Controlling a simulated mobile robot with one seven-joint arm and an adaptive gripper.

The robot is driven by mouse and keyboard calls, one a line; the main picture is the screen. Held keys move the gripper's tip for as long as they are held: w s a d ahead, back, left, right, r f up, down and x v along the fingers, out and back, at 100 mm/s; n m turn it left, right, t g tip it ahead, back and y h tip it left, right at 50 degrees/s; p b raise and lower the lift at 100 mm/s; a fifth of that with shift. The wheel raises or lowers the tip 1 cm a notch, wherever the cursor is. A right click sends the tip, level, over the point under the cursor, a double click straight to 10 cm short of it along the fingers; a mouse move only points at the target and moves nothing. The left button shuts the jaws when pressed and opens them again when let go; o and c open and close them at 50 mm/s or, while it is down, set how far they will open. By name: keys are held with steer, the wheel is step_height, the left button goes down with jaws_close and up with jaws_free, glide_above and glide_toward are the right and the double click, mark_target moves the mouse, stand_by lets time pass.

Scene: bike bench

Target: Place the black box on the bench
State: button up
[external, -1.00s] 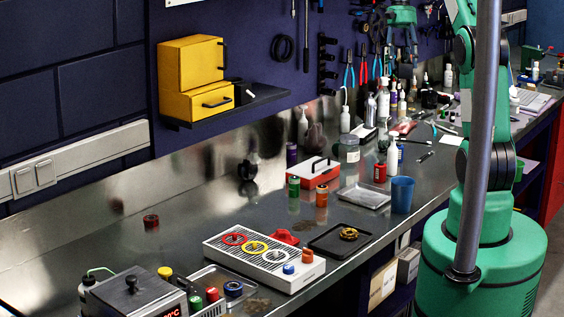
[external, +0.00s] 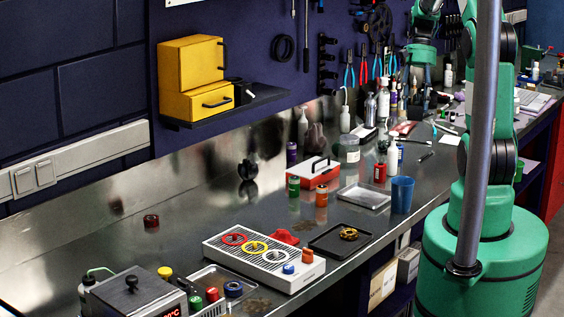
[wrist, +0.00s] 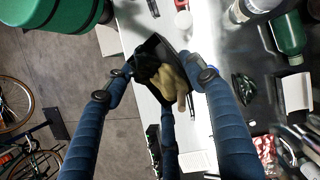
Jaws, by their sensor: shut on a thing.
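A black box (wrist: 148,48) sits between the fingers of my gripper (wrist: 161,75) in the wrist view. Tan and dark things, perhaps gloves, show in its opening. My gripper is shut on the box, with a blue padded finger on either side. In the external view my gripper (external: 417,75) hangs over the far part of the bench (external: 190,222), in front of the tool wall. The box is hard to pick out there among bottles and dark tools. I cannot tell whether it touches the bench.
Several bottles and a grey bottle (external: 371,107) stand near my gripper. A red and white toolbox (external: 313,178), a blue cup (external: 402,195) and a metal tray (external: 364,197) stand nearer. Pliers (external: 363,66) hang behind. The bench's near left surface has clear room.

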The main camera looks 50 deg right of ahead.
steer(key=s+a+f+m, duration=0.1)
steer(key=s+a+f, duration=0.2)
steer(key=s+f, duration=0.1)
steer(key=shift+s+a+f+m+t+p, duration=0.3)
steer(key=shift+s+a+f+m+p, duration=0.05)
steer(key=shift+m, duration=0.05)
steer(key=shift+r, duration=0.1)
steer(key=w+d+r+n+b, duration=0.1)
steer(key=w+d+r+n, duration=0.1)
steer(key=w+r, duration=0.3)
steer(key=w+d+r+n+g+b, duration=0.1)
steer(key=w+d+r, duration=0.3)
steer(key=r, duration=0.4)
steer(key=w+d+r+n+g+h+b, duration=0.1)
steer(key=w+d+r+n, duration=0.2)
steer(key=w+r, duration=0.3)
steer(key=shift+w+d+r, duration=0.3)
steer(key=shift+d+r, duration=0.05)
steer(key=shift+r, duration=0.1)
steer(key=shift+f, duration=0.15)
